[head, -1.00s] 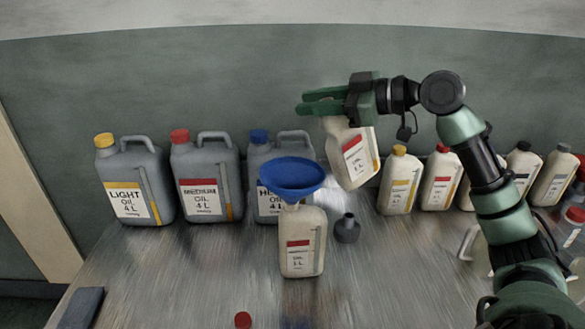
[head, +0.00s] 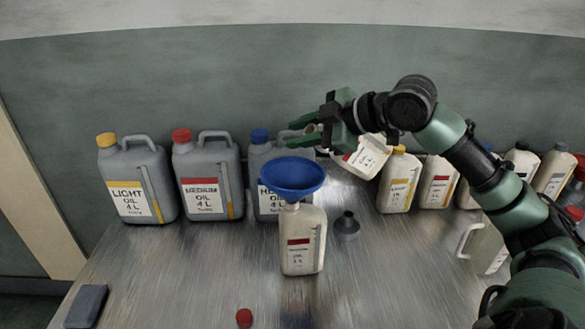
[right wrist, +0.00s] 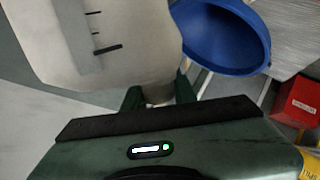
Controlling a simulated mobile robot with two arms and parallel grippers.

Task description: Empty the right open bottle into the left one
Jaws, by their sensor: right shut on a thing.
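The left bottle (head: 303,258) is off-white with a red-striped label and stands upright on the table, a blue funnel (head: 293,175) on its mouth. My right gripper (head: 301,132) is shut on the neck of the right bottle (head: 364,157), above and behind the funnel. This bottle is off-white and strongly tilted, its body to the right of the gripper. In the right wrist view the held bottle (right wrist: 105,40) fills the upper left, beside the funnel (right wrist: 232,38). Its mouth is hidden, and I cannot tell whether oil flows. My left gripper is not in view.
Grey oil canisters (head: 207,180) stand at the back left. Capped off-white bottles (head: 399,182) line the back right. A small dark funnel-shaped piece (head: 347,227) stands beside the left bottle. A red cap (head: 244,318) and a dark block (head: 87,306) lie near the front.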

